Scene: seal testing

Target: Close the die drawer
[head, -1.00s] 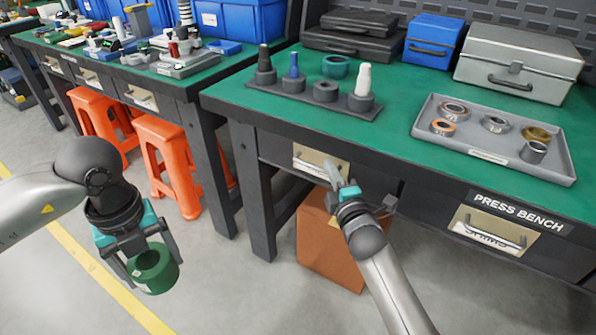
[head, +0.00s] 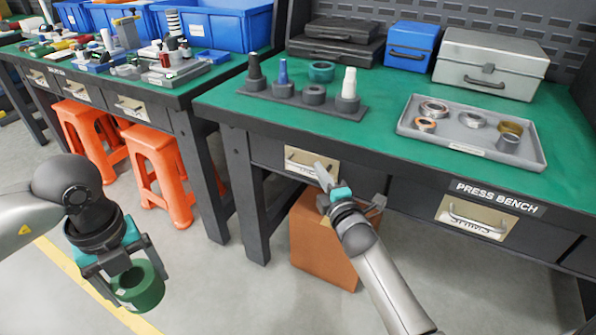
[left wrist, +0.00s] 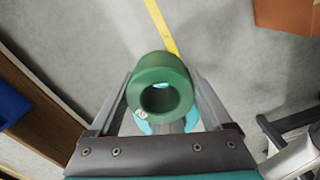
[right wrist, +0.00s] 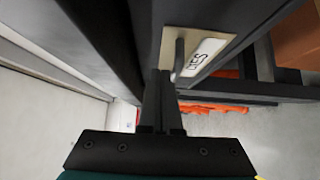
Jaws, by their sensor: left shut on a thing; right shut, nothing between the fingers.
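The die drawer (head: 311,163) is in the left front of the press bench, with a cream label plate and a bar handle. In the head view its front looks about flush with the bench; a small gap cannot be ruled out. The right wrist view shows its label plate (right wrist: 209,55) and handle (right wrist: 179,56) close up. My right gripper (head: 322,174) is shut and empty, its fingertips at the drawer front beside the handle; contact is unclear. My left gripper (head: 135,285) is shut on a green ring (left wrist: 161,88), held above the floor, away from the bench.
The press bench (head: 380,115) carries a post rack (head: 310,105), a grey tray (head: 475,147) of rings and several cases. The shims drawer (head: 475,217) is to the right. A brown box (head: 322,245) stands under the bench. Orange stools (head: 160,165) stand left.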

